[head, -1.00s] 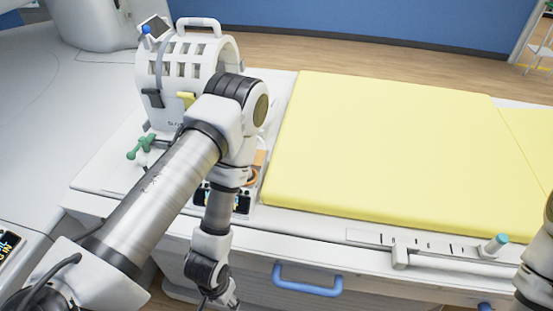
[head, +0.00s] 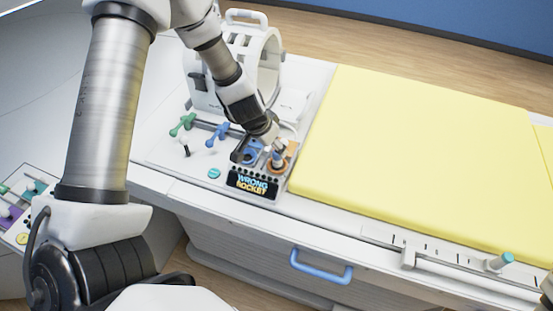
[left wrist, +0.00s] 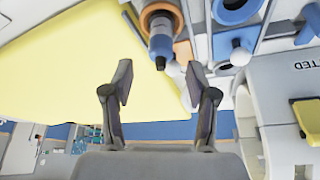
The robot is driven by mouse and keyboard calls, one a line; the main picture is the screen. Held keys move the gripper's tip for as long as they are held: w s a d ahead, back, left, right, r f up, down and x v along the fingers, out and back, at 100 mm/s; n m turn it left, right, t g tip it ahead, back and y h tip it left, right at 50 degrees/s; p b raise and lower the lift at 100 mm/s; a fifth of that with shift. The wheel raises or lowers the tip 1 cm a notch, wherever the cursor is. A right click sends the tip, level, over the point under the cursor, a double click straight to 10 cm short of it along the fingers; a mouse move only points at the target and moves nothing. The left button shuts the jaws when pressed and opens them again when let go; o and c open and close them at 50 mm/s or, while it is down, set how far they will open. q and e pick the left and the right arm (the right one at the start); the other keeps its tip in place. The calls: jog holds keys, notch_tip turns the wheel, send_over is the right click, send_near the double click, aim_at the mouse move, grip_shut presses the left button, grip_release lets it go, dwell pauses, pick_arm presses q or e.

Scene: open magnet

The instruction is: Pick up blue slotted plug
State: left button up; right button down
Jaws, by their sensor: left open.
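A plug with a grey body and a blue band (head: 279,158) stands in the orange-ringed socket of a small white socket box (head: 287,180). The plug (left wrist: 161,42) shows at the upper middle of the left wrist view, inside the orange ring (left wrist: 158,14). My left gripper (head: 272,143) is over the box, close to the plug. In the left wrist view its two fingers (left wrist: 160,85) are spread, with nothing between them; the plug's end lies just beyond the fingertips. Any slot on the plug is too small to make out. My right gripper is out of view.
The box's display (head: 252,184) reads "WRONG SOCKET". A blue-ringed socket (left wrist: 236,10) is beside the orange one. Blue (head: 217,133) and green (head: 182,124) handled pieces lie left of the box. A white coil (head: 270,62) stands behind; a yellow mattress (head: 420,150) lies right.

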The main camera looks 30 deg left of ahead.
aim_at(277, 159)
pick_arm(q)
jog(key=b+x, duration=0.5)
jog(key=x, duration=0.3)
jog(key=shift+s+a+f, duration=0.1)
jog(key=shift+s+a, duration=0.05)
jog(key=shift+r, duration=0.2)
grip_shut()
